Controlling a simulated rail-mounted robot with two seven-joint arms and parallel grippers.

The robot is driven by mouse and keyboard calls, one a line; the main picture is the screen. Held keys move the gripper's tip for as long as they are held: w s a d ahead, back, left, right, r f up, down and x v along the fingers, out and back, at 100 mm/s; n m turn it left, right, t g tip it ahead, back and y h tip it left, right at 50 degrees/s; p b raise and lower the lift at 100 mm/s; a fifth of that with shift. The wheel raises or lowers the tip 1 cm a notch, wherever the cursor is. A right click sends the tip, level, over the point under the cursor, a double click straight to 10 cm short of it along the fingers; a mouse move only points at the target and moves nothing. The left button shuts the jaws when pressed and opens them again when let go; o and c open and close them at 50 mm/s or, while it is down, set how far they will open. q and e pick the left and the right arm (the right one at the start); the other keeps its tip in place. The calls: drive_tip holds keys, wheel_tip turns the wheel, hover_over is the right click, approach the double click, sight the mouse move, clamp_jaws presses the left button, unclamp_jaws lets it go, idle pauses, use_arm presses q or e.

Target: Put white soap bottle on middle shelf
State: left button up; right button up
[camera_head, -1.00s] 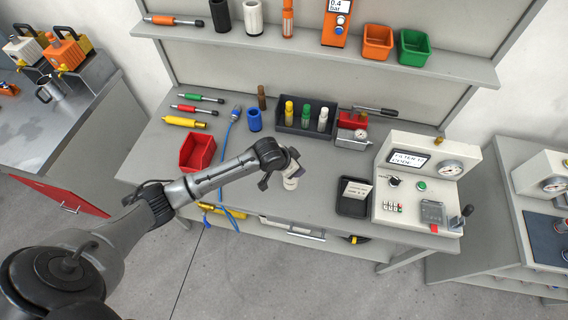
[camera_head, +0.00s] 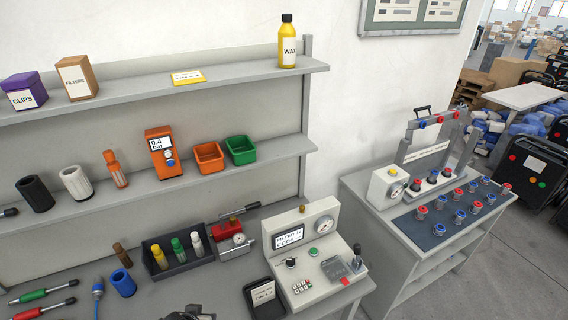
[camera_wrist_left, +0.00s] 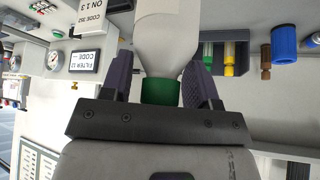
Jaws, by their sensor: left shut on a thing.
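The white soap bottle (camera_wrist_left: 166,38) shows in the left wrist view, with a green cap (camera_wrist_left: 160,91). My left gripper (camera_wrist_left: 160,85) is shut on it, with one dark finger on each side near the cap and neck. In the head view only a small dark part of my left gripper (camera_head: 190,313) shows at the bottom edge, and I cannot make out the bottle there. The middle shelf (camera_head: 215,181) runs across the left half of the head view, above the workbench. My right gripper is not in view.
The middle shelf bears a black cup (camera_head: 35,194), a white cup (camera_head: 76,183), an orange bottle (camera_head: 116,170), an orange gauge (camera_head: 162,152), an orange bin (camera_head: 208,158) and a green bin (camera_head: 241,150). Bare shelf shows right of the green bin. The upper shelf (camera_head: 130,97) overhangs it.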

use_arm(q)
drive_tip(key=s+d+r+m+h+p, duration=0.1)
drive_tip(key=r+p, duration=0.6)
drive_tip(key=r, duration=0.8)
drive_tip(key=s+d+r+m+h+p, duration=0.1)
drive_tip(key=s+r+m+p, duration=0.3)
drive_tip(key=r+p, duration=0.4)
drive_tip(key=shift+s+d+r+m+g+h, duration=0.3)
drive_tip(key=shift+d+r+g+h, duration=0.1)
drive_tip(key=shift+r, duration=3.45)
drive_tip(key=shift+f, duration=0.15)
